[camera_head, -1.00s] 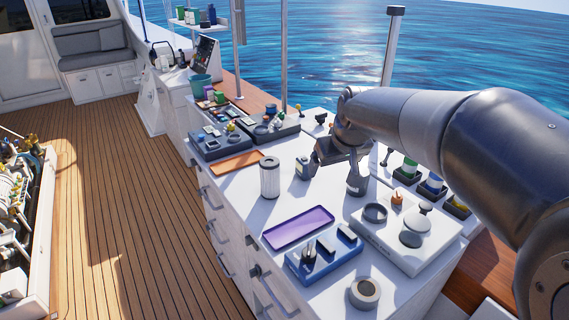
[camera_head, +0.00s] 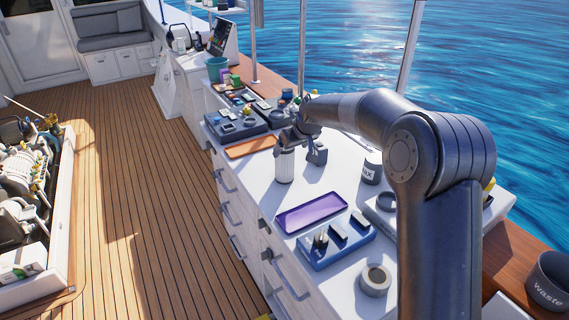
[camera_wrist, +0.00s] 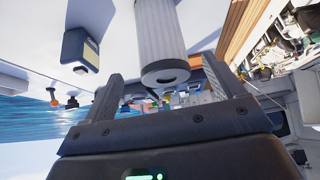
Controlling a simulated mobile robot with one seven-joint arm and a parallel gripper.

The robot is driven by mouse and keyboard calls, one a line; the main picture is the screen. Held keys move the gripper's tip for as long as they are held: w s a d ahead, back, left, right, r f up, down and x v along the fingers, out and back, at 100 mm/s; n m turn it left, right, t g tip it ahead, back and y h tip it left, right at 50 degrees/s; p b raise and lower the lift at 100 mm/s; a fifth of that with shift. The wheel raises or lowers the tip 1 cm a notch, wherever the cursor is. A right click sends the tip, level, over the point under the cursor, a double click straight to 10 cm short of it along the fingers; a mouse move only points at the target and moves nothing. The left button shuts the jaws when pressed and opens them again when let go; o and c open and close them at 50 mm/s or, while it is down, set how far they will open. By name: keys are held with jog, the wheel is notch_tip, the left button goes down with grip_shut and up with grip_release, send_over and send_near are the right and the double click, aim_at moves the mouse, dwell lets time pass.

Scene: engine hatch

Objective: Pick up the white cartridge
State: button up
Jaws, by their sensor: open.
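The white cartridge (camera_head: 285,166) is a ribbed upright cylinder standing on the white counter. My gripper (camera_head: 303,148) is open at its upper end, with one finger near its top and the other to its right. In the wrist view, which is upside down, the cartridge (camera_wrist: 160,30) shows its ringed end with a dark hole, in line with the gap between the fingers of my gripper (camera_wrist: 162,68). I cannot tell whether the fingers touch it.
A purple tray (camera_head: 311,212) and a blue holder (camera_head: 336,241) stand nearer on the counter. An orange mat (camera_head: 250,146) lies behind. A round ring-like item (camera_head: 375,279) sits near the front.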

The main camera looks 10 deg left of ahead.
aim_at(285, 163)
jog(key=shift+a+x, duration=0.15)
jog(key=shift+x, duration=1.55)
jog(key=shift+a+x, duration=0.1)
jog(key=shift+x, duration=1.55)
jog(key=shift+w+r, duration=0.15)
jog(key=shift+c, duration=0.5)
jog(key=c, duration=1)
jog(key=shift+r, duration=0.1)
